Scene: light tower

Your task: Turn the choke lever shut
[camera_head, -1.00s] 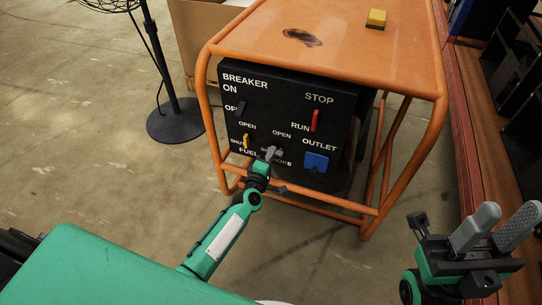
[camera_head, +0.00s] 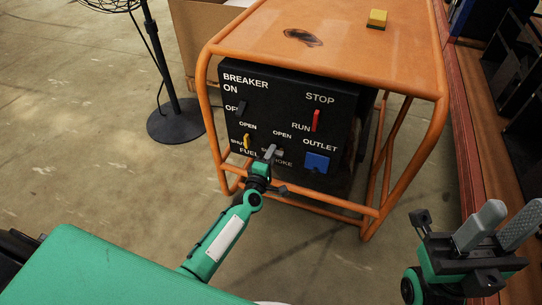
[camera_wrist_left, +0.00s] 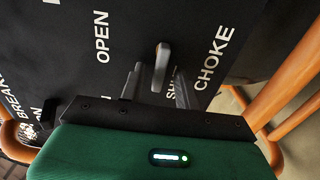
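The black generator panel (camera_head: 268,105) carries the choke control at its lower middle, with OPEN above and CHOKE below. In the left wrist view the grey choke lever (camera_wrist_left: 161,65) stands out from the panel between the OPEN and SHUT labels. My left gripper (camera_head: 268,154) is at the choke control in the head view and covers part of it. In the left wrist view its two dark fingers (camera_wrist_left: 157,82) are apart, with the lever's near end between or just ahead of them; contact cannot be told. My right gripper (camera_head: 501,226) is open and empty at lower right.
The yellow fuel lever (camera_head: 247,142), black breaker switch (camera_head: 241,108), red run switch (camera_head: 316,121) and blue outlet (camera_head: 316,162) surround the choke. An orange tube frame (camera_head: 212,125) encloses the panel. A yellow block (camera_head: 376,19) lies on top. A fan stand (camera_head: 176,122) stands left.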

